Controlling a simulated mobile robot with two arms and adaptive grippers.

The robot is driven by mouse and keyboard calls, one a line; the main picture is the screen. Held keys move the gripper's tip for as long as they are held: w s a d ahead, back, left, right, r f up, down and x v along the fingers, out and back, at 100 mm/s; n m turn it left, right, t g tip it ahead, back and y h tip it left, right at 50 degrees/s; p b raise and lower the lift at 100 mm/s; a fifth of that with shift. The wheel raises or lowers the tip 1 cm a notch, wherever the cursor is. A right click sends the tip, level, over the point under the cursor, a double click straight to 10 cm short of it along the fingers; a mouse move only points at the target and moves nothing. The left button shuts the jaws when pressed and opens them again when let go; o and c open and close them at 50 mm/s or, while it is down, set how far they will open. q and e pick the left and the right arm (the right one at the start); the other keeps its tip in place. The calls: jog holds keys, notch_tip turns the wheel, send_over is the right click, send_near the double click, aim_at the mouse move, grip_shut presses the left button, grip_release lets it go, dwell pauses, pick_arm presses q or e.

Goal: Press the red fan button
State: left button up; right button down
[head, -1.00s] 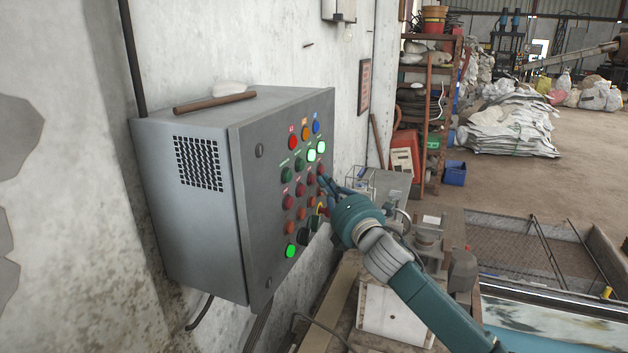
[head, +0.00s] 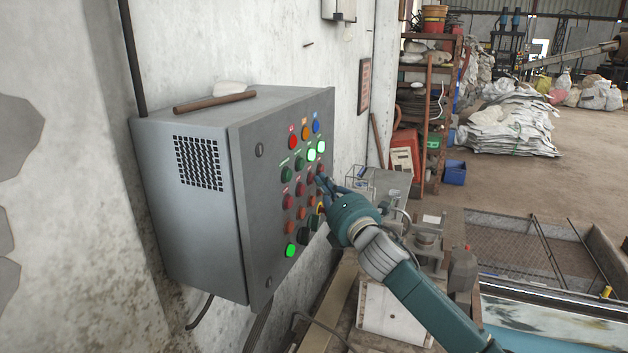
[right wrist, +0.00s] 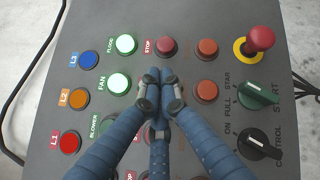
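The grey control box (head: 185,245) on the wall carries rows of coloured buttons. The red fan button (head: 311,180) sits in the row of red buttons, just left of my fingertips in the head view. In the right wrist view my fingertips cover its place, beside the lit green FAN button (right wrist: 119,84). My right gripper (head: 322,182) has its fingers drawn together, pointing at the panel; it also shows in the right wrist view (right wrist: 160,80). I cannot tell whether the tips touch the button. My left gripper is out of view.
A red stop button (right wrist: 167,47) and orange buttons (right wrist: 207,91) lie close around the fingertips. A red mushroom knob (right wrist: 260,38) and rotary switches (right wrist: 258,94) stick out from the panel.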

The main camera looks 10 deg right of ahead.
jog(key=shift+a, duration=0.15)
dwell(0.4)
jog(key=shift+s+d+p, duration=0.4)
jog(key=shift+s+d, duration=0.05)
jog(key=shift+d, duration=0.25)
jog(key=shift+d, duration=0.1)
jog(key=shift+s+d+p, duration=0.35)
jog(key=shift+s+d, duration=0.35)
jog(key=shift+d, duration=0.3)
jog(key=shift+s+d+p, duration=0.3)
jog(key=shift+s+d, duration=0.4)
jog(key=shift+d, duration=0.3)
